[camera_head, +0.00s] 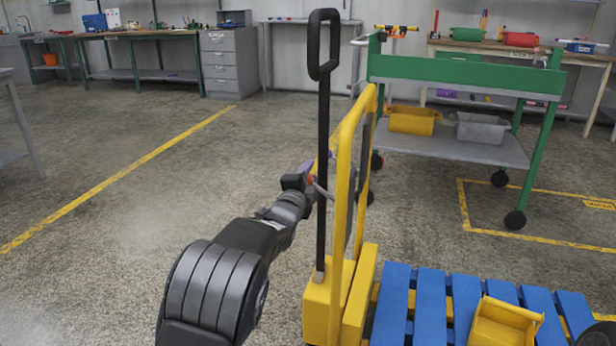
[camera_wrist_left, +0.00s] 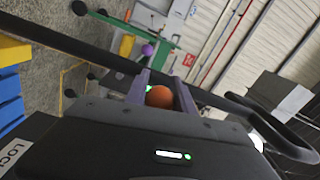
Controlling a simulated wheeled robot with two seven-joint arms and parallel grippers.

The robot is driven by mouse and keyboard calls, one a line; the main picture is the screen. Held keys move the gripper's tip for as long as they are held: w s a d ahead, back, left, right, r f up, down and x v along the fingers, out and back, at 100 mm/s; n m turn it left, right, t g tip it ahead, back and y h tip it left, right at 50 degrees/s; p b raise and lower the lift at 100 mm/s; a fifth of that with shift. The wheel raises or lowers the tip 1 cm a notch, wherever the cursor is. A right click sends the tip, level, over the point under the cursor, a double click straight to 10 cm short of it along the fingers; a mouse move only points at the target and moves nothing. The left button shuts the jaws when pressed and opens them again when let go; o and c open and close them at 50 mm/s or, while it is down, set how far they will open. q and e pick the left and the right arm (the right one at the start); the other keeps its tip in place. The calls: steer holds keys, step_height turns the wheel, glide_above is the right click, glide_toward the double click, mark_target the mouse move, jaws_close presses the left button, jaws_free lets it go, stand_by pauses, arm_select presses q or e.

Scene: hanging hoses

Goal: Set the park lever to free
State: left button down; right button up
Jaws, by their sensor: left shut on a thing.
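A yellow hand truck (camera_head: 340,170) with a tall black loop handle (camera_head: 324,120) stands in the middle of the head view. A thin grey lever (camera_head: 325,192) reaches left from it and ends in an orange ball knob (camera_head: 311,180). My left gripper (camera_head: 309,178) is at this knob, left of the black handle. In the left wrist view, the orange knob (camera_wrist_left: 159,97) sits between the two purple-grey fingers, and my left gripper (camera_wrist_left: 160,90) is shut on it. The lever's markings are not visible. My right gripper is not in view.
A blue pallet (camera_head: 430,300) with a yellow bin (camera_head: 505,322) is at the lower right. A green cart (camera_head: 465,75) with bins on its lower shelf stands behind the truck. Workbenches line the back wall. The floor left of the truck is clear.

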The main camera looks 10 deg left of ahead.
arm_select(q)
steer(key=shift+d+r, duration=0.2)
steer(key=shift+r, duration=0.05)
steer(key=c, duration=1.1)
jaws_free()
steer(key=shift+f, duration=0.1)
steer(key=shift+o, duration=0.2)
steer(key=shift+s, duration=0.1)
steer(key=s+p, duration=0.1)
steer(key=s, duration=0.6)
steer(key=shift+s+a+f+p, duration=0.15)
steer(key=shift+s+f+p, duration=0.05)
steer(key=shift+s+p, duration=0.1)
